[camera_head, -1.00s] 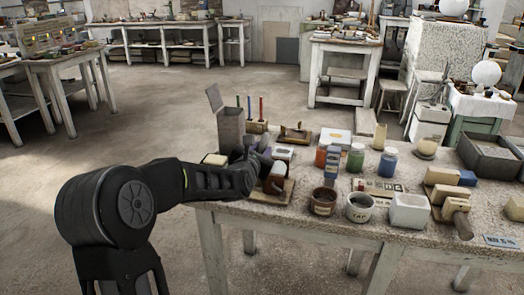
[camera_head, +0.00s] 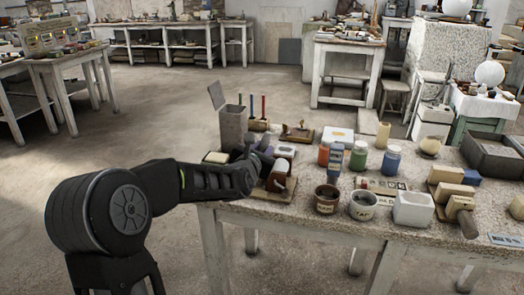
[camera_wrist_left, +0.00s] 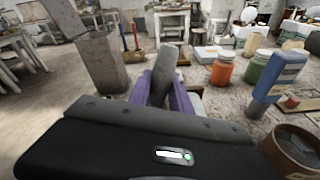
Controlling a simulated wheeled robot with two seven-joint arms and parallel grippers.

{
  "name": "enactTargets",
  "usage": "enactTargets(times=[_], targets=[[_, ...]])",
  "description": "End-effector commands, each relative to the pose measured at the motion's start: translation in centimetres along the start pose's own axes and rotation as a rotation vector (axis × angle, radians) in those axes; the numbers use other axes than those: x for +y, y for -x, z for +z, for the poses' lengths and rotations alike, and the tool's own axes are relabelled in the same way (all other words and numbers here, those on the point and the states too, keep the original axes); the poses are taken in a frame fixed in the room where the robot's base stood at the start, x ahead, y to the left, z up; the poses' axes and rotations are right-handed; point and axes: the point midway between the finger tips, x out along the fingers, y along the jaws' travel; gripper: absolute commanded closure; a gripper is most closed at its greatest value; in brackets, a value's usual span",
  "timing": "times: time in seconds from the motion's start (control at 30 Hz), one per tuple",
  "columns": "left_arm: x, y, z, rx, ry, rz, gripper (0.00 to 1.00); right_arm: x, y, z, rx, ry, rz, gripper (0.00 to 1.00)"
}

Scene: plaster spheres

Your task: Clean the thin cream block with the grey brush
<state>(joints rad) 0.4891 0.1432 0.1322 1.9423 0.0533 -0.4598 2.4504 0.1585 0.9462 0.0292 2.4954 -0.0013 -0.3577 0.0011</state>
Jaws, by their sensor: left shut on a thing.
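My left gripper (camera_head: 262,157) is over the left end of the speckled table, among the tools there. In the left wrist view its purple fingers (camera_wrist_left: 167,97) are shut on a grey, rounded piece, which I take to be the grey brush (camera_wrist_left: 165,72). It stands up tilted between them, and its lower part is hidden by the gripper. Several cream blocks are in the head view: one lies at the left edge (camera_head: 216,158), one stands upright at the back (camera_head: 383,135), and others lie at the right (camera_head: 450,190). I cannot tell which is the thin cream block. My right gripper is out of view.
A grey upright box (camera_head: 233,127) stands behind my left gripper. A board with a brown-and-white tool (camera_head: 279,178) lies in front. Brown (camera_head: 326,199) and pale (camera_head: 361,206) pots, a white container (camera_head: 413,209) and colored jars (camera_head: 358,158) crowd the middle.

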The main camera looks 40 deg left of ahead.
Motion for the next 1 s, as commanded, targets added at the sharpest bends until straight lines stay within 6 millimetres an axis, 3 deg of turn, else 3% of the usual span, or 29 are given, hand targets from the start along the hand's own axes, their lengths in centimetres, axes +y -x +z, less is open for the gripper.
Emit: enactTargets(times=[0.23,0.67,1.0], targets=[[0.0,-1.7,0.2,-0.001,0.001,0.000,1.00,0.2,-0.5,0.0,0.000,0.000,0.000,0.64],[0.1,-2.0,0.3,-0.001,0.000,-0.001,1.00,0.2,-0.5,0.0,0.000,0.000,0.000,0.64],[0.1,-4.0,0.7,-0.002,0.001,-0.001,1.00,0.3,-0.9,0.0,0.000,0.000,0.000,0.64]])
